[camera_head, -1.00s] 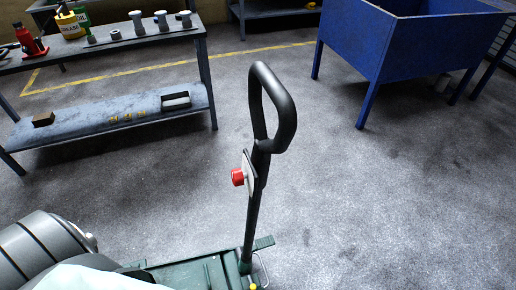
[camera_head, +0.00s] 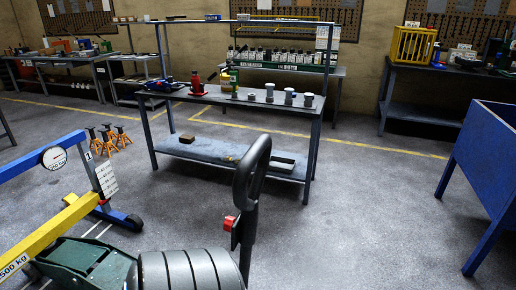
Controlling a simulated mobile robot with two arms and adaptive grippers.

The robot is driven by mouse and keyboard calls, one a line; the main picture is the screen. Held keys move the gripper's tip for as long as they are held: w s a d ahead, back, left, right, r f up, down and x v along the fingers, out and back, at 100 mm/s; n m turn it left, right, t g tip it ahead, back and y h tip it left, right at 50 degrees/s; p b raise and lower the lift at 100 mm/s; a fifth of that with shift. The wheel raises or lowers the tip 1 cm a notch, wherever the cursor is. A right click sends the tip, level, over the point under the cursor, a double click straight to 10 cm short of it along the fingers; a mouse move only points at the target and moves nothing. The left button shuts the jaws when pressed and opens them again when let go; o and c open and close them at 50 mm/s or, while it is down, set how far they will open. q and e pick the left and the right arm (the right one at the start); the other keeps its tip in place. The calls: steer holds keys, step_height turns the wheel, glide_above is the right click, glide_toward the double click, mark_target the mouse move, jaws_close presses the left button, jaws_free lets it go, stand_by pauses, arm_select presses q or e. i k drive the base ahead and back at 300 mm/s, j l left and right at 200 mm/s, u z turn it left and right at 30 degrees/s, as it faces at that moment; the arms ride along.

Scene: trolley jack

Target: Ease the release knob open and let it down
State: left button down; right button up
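The jack's black handle (camera_head: 247,195) stands upright in the lower middle, with a loop grip at its top. The red release knob (camera_head: 229,223) sits on the left side of the handle, below the loop. Part of a green metal body (camera_head: 85,266), apparently the jack, shows at the lower left. A grey ribbed cylinder (camera_head: 190,272) lies in front of the handle's foot and hides part of the green body. Neither of my grippers is in view, and nothing is seen touching the knob.
A yellow beam (camera_head: 45,238) and a blue beam with a round gauge (camera_head: 54,158) stand at the left. Orange stands (camera_head: 118,138) are behind them. A workbench (camera_head: 240,97) stands beyond the handle, a blue bin (camera_head: 490,160) at right. Floor between is clear.

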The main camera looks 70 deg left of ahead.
mark_target(229, 221)
steer(key=i+u, duration=0.3)
steer(key=i, duration=0.25)
steer(key=i+l+u, duration=0.3)
steer(key=i, duration=0.25)
steer(key=i+l+u, duration=0.3)
steer(key=i, duration=0.2)
steer(key=i+j+u, duration=0.2)
steer(key=i+u, duration=0.6)
steer(key=i, duration=0.2)
steer(key=i+u, duration=0.4)
steer(key=i+l+u, duration=0.4)
steer(key=i, duration=0.15)
steer(key=i+j+u, duration=0.1)
steer(key=u, duration=0.4)
steer(key=i+u, duration=0.55)
steer(key=u, duration=0.4)
steer(key=i+l+u, duration=0.15)
steer(key=u, duration=0.3)
steer(key=i+l+u, duration=0.25)
steer(key=u, duration=0.25)
